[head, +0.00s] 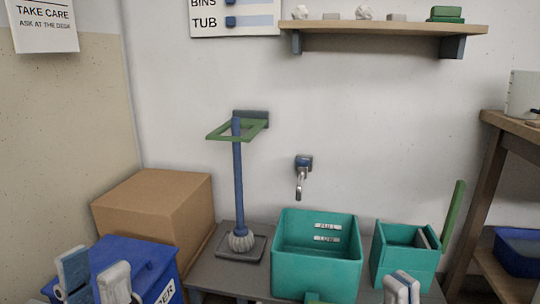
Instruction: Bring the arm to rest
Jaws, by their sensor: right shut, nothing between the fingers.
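My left gripper (95,276) is at the lower left, with its two fingers apart and nothing seen between them. It overlaps a blue box (145,256) in the picture; I cannot tell whether they touch. My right gripper (402,288) is at the bottom edge, right of centre, with its fingers together and empty. It appears in front of the small teal bin (404,268). Both arms are mostly below the frame.
A large teal tub (317,270) stands on the grey bench (222,279) under a wall tap (303,171). A blue-handled brush (239,190) stands upright by a green bracket (214,133). A cardboard box (160,205) is at left, a wooden rack (475,190) at right.

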